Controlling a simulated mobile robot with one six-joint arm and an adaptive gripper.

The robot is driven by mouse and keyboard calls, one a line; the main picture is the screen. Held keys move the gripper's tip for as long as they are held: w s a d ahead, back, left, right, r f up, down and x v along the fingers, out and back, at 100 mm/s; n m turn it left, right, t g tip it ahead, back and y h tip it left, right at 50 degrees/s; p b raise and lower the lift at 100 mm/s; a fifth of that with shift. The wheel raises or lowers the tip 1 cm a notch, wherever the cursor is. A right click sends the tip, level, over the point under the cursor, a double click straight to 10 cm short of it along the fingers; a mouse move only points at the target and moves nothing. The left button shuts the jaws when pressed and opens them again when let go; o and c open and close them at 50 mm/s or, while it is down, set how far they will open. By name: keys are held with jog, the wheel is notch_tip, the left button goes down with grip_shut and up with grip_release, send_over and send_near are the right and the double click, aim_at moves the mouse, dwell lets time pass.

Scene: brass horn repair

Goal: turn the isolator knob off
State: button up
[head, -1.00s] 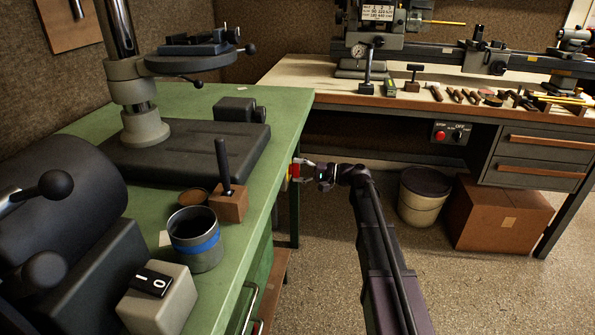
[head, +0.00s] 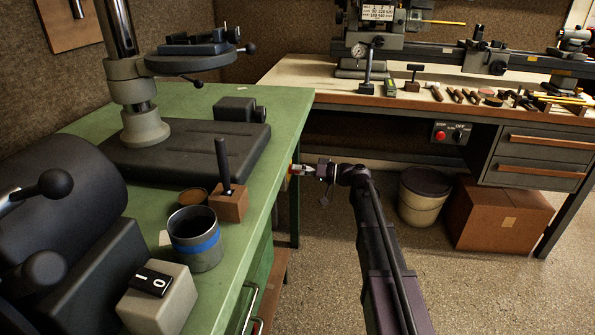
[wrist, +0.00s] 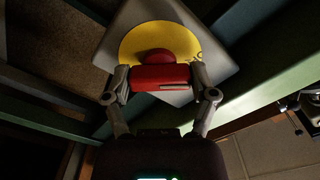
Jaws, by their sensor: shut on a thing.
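The isolator knob (wrist: 160,78) is red, with a round hub on a yellow disc (wrist: 134,40) fixed to a grey box (wrist: 113,45) in the wrist view. My gripper (wrist: 161,85) is shut on the knob's red grip bar, one finger at each end. In the head view my gripper (head: 296,170) reaches to the right side of the green bench, and only a small bit of red shows there. Most of the isolator is hidden by the bench edge in that view.
The green bench (head: 285,105) stands left of my arm, with a wooden block (head: 230,206) and a blue-banded tin (head: 197,252) near its edge. A bucket (head: 424,198) and a cardboard box (head: 499,214) stand on the floor to the right.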

jog(key=shift+n, duration=0.3)
jog(key=o, duration=1)
jog(key=shift+d, duration=0.1)
jog(key=shift+s+d, duration=0.4)
jog(key=shift+d, duration=1.55)
jog(key=shift+s+d, duration=0.35)
jog(key=shift+d, duration=1.55)
jog(key=shift+s+d, duration=0.4)
jog(key=shift+d, duration=1.55)
